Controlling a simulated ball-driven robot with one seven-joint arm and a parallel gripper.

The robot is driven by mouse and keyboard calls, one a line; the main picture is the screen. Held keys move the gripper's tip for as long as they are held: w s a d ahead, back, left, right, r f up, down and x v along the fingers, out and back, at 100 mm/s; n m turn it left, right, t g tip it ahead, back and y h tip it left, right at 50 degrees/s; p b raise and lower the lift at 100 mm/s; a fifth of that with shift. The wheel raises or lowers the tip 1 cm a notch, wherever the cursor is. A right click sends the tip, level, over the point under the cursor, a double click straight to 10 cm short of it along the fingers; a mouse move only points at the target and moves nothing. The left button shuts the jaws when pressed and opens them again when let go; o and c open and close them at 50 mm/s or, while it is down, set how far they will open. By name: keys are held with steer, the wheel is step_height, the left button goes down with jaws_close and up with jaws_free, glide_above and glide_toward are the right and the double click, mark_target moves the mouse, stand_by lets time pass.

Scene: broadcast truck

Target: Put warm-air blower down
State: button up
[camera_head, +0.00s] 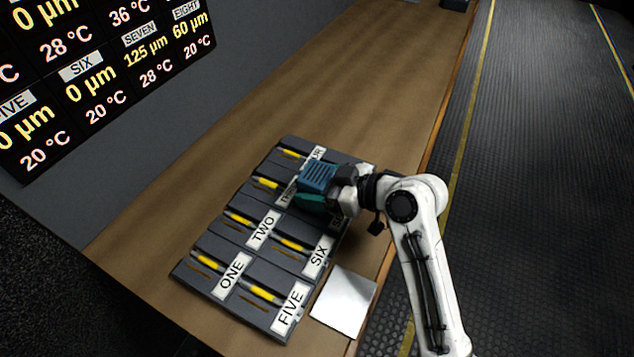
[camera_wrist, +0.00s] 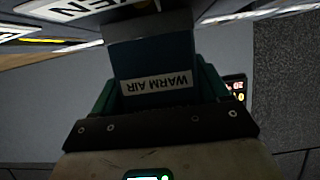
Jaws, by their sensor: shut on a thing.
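The warm-air blower (camera_head: 318,177) is a blue box with dark vent slots. In the wrist view the blower (camera_wrist: 150,60) carries a "WARM AIR" label, upside down. My gripper (camera_head: 326,192) is shut on it, with green fingers (camera_wrist: 212,85) at both sides of the box. The blower is over the far right part of a grey bank of numbered units (camera_head: 275,208). A label ending in "EN" (camera_wrist: 80,10) is close to it in the wrist view. Whether the blower touches the bank cannot be told. My gripper and blower hide parts of the units there.
The bank has yellow-marked slots and labels ONE (camera_head: 232,275), TWO, FIVE and SIX. A pale square plate (camera_head: 343,299) lies on the brown bench (camera_head: 370,75), right of the bank. A wall display (camera_head: 100,70) reads SEVEN 125 µm, 28 °C.

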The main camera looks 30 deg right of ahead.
steer(key=shift+f, duration=0.15)
steer(key=o, duration=1.5)
steer(key=shift+r, duration=0.2)
steer(key=shift+s+d+r, duration=0.1)
steer(key=shift+s+d, duration=0.1)
steer(key=v, duration=1.1)
steer(key=shift+s+d+b, duration=0.1)
steer(key=shift+s+b, duration=0.1)
steer(key=shift+b, duration=0.15)
